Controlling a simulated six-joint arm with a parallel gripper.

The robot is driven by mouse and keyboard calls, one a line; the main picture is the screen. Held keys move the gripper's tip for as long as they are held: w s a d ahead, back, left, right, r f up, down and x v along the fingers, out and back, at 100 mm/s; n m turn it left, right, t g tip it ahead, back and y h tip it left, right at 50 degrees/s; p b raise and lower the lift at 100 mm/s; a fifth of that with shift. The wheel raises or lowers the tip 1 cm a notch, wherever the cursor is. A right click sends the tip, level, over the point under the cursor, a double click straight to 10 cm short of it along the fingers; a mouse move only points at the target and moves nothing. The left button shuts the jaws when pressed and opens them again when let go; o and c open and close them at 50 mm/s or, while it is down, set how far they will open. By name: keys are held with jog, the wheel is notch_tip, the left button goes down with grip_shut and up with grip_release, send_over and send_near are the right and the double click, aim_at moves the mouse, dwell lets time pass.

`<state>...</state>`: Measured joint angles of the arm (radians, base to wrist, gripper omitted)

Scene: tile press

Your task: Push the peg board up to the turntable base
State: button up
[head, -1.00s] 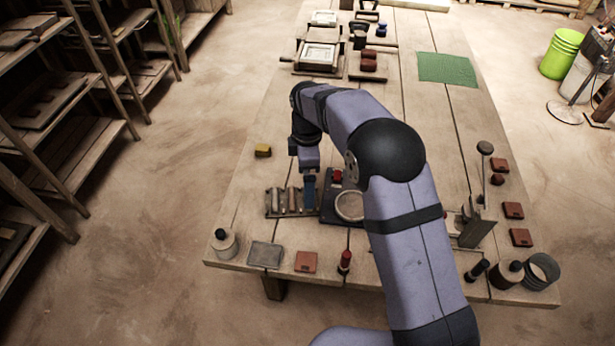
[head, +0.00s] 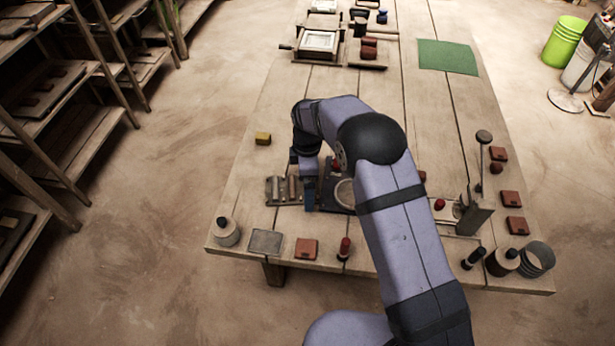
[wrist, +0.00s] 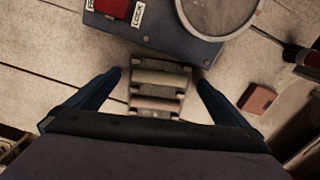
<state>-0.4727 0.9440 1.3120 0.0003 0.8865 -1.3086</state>
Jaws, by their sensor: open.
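The peg board (head: 284,190), a small dark board with several short rollers across it, lies left of the turntable base (head: 338,167). The base is a dark plate with a round disc and a red switch. My gripper (head: 309,196) is low over the board's right part and hides the gap to the base. In the wrist view my open gripper (wrist: 157,82) has one finger on each side of the peg board (wrist: 158,92). The turntable base (wrist: 185,42) lies just beyond the board there. I cannot tell whether they touch.
A yellow block (head: 263,138) stands behind the board. A lidded jar (head: 227,232), a grey plate (head: 265,242), a red tile (head: 306,249) and a red-topped tool (head: 344,248) line the front edge. The table left of the board is bare.

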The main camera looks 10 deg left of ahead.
jog(key=c, duration=1.5)
jog(key=o, duration=1.5)
jog(key=shift+r, duration=0.1)
notch_tip(320, 180, up, 6)
jog(key=shift+r+b, duration=0.2)
jog(key=shift+b, duration=0.35)
jog(key=shift+r, duration=0.4)
